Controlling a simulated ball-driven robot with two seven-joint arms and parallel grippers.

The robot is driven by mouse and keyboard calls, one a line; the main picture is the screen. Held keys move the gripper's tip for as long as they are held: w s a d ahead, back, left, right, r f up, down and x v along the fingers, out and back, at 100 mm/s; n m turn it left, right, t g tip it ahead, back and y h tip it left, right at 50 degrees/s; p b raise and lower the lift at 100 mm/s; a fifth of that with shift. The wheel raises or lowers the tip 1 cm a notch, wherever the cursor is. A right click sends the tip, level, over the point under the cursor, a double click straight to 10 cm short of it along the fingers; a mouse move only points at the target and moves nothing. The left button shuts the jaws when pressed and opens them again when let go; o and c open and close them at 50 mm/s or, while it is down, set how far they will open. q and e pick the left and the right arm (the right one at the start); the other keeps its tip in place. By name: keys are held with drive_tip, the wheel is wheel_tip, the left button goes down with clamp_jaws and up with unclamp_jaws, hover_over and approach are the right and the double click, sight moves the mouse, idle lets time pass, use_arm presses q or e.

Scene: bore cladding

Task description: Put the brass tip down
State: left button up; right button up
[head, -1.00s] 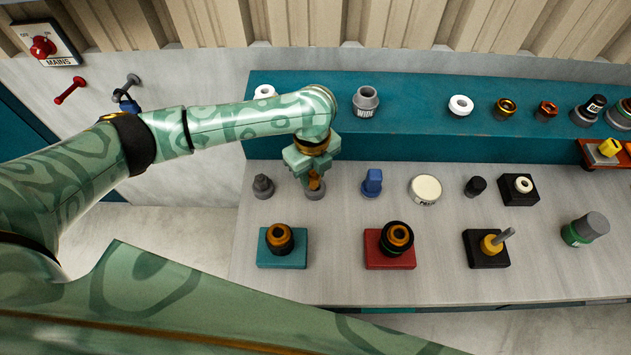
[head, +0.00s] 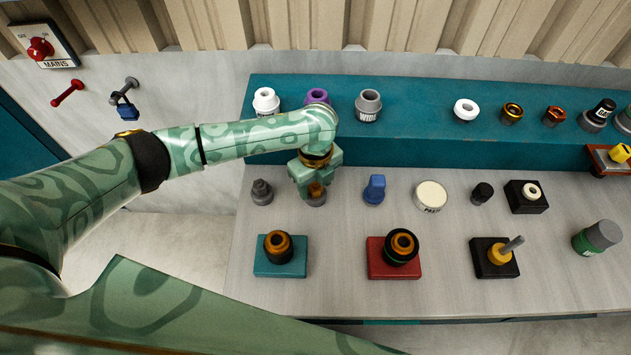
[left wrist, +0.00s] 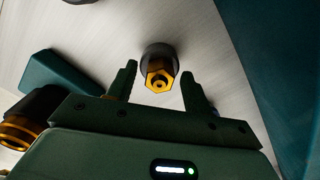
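The brass tip (left wrist: 158,76) has a hexagonal body with a hole in its end. In the left wrist view it stands on a dark round base, between the two fingers of my left gripper (left wrist: 160,88). The fingers are apart, with a gap on each side of the tip. In the head view my left gripper (head: 316,188) points down over the grey round base (head: 316,201) on the bench, and the brass tip (head: 317,190) shows only partly between the fingers. My right gripper is in neither view.
A dark grey fitting (head: 262,193) stands close left of the gripper and a blue part (head: 375,190) to its right. Teal (head: 265,270) and red (head: 380,271) blocks with ringed pieces lie in front. A raised teal shelf (head: 415,135) with several fittings runs behind.

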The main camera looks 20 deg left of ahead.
sight(315, 184)
use_arm(q)
wheel_tip(315, 184, up, 12)
drive_tip(key=p, duration=0.4)
drive_tip(key=shift+r+p, duration=0.15)
drive_tip(key=shift+p, duration=0.2)
